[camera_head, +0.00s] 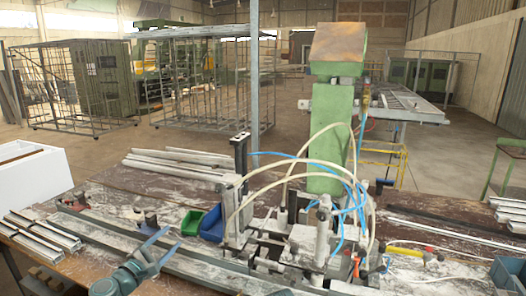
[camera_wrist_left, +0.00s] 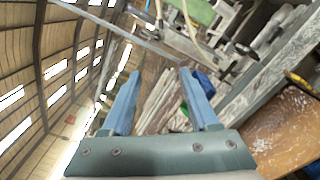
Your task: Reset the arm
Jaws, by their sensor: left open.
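My left gripper (camera_head: 167,243) comes in at the lower left of the head view, above the front part of the bench. Its two blue fingers are spread apart with nothing between them. In the left wrist view the open fingers (camera_wrist_left: 158,76) point toward the bench, tilted, with pale profiles (camera_wrist_left: 160,100) beyond them. The clamp machine (camera_head: 322,232) with its green column (camera_head: 326,140) stands to the right of the gripper, apart from it. My right gripper is not in view.
A green bin (camera_head: 191,222) and a blue bin (camera_head: 214,223) stand just right of the gripper. Metal profiles (camera_head: 40,236) lie at the bench's left end, near a white box (camera_head: 35,178). Blue and cream hoses arch over the clamp machine. Wire cages (camera_head: 205,80) stand on the floor behind.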

